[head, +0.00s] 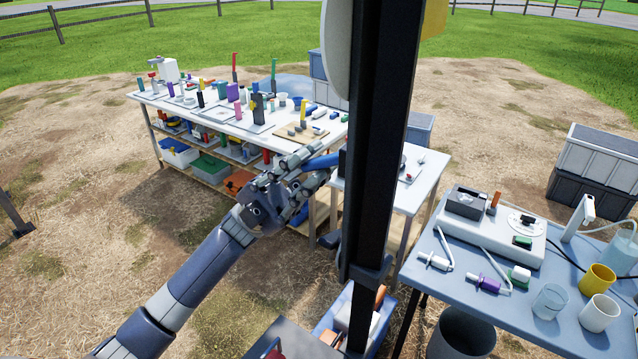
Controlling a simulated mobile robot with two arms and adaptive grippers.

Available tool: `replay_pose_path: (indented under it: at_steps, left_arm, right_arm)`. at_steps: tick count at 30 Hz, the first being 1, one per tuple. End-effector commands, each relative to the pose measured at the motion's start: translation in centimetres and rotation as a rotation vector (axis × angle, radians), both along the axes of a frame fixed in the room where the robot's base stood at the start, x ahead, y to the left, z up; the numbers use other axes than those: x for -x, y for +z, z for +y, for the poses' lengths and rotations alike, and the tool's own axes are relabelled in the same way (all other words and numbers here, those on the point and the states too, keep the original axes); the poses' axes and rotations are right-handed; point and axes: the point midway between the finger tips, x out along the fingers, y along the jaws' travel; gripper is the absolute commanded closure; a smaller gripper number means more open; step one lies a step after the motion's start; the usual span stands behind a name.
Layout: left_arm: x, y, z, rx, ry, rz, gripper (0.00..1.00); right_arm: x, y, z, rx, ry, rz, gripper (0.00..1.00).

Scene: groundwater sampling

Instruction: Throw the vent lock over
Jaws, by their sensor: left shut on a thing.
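My left gripper (312,168) reaches in from the left, just left of the dark upright post (378,130). Its fingers are closed around a blue bar-like handle (324,161), which shows between them and runs right towards the post. I take this handle to be the vent lock, but its far end and its mount are hidden behind the post. How far it is tilted over is hard to tell. My right gripper is not in view.
A long white bench (225,120) with many small tools stands behind. A smaller white table (415,195) is behind the post. At right, a blue-grey table (470,262) holds an instrument, a yellow cup (597,279) and a white cup (599,313). Grey crates (594,170) stand beyond.

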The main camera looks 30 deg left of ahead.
Motion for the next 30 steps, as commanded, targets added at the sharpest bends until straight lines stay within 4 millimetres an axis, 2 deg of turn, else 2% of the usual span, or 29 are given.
replay_pose_path:
  at_steps: [1,11,21,29,30]
  left_arm:
    - [0.0,0.5,0.4,-0.010,0.002,-0.004,0.99]
    - [0.0,0.8,0.5,-0.021,0.001,-0.006,0.98]
    - [-0.2,3.7,1.4,-0.181,0.002,-0.029,0.95]
    - [-0.2,3.9,1.5,-0.188,0.004,-0.033,0.95]
    - [-0.2,4.0,1.6,-0.188,0.004,-0.033,0.71]
  right_arm:
    - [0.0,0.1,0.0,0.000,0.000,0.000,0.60]
    - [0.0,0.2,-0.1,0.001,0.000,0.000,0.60]
    - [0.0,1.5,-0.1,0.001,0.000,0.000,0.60]
    - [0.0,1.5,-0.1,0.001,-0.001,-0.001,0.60]
    - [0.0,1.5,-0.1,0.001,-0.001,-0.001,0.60]
